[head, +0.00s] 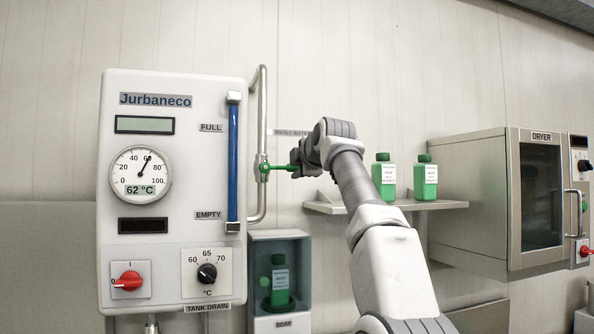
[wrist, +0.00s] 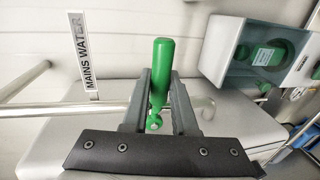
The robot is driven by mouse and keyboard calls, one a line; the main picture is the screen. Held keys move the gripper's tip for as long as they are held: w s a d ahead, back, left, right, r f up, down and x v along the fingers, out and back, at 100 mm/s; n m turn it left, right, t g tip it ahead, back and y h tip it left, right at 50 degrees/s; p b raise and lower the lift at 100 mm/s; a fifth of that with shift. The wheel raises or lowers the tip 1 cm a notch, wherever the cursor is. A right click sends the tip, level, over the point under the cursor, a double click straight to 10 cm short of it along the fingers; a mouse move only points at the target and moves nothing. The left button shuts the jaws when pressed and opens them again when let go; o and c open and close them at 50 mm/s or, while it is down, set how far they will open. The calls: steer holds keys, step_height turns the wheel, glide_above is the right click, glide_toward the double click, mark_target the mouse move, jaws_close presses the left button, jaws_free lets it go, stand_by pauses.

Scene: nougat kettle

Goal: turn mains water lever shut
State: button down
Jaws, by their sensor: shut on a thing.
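The green mains water lever (head: 281,168) sticks out to the right from its valve (head: 264,168) on the vertical steel pipe, lying about level and across the pipe. My gripper (head: 297,167) is at the lever's outer end in the head view. In the wrist view the green lever (wrist: 162,56) lies between the two fingers of my gripper (wrist: 161,76), which are shut on it. The lever's tip shows past the fingertips. In the head view my gripper hides the lever's outer end.
The white Jurbaneco boiler panel (head: 175,255) is left of the pipe (head: 262,110). The soap box (head: 299,262) is below the lever, and also shows in the wrist view (wrist: 218,50). A shelf (head: 440,205) with green bottles and a dryer (head: 470,160) stand to the right, beyond my arm.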

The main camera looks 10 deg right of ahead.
stand_by(0.7)
steer(key=c, duration=0.7)
jaws_free()
steer(key=shift+s, duration=0.2)
steer(key=b+v, duration=0.8)
steer(key=v, duration=0.9)
steer(key=s+d+f+m+g+h, duration=0.1)
steer(key=s+f+m+g, duration=0.2)
steer(key=f, duration=1.4)
steer(key=s+d+f+m+g+h, duration=0.1)
steer(key=s+f+m+g, duration=0.2)
steer(key=s+f+m, duration=0.7)
steer(key=s+d+f+m+g+h, duration=0.1)
steer(key=s+f+m+g, duration=0.3)
steer(key=s+f, duration=1.3)
step_height(320, 180, down, 8)
steer(key=m, duration=0.3)
steer(key=shift+s, duration=0.2)
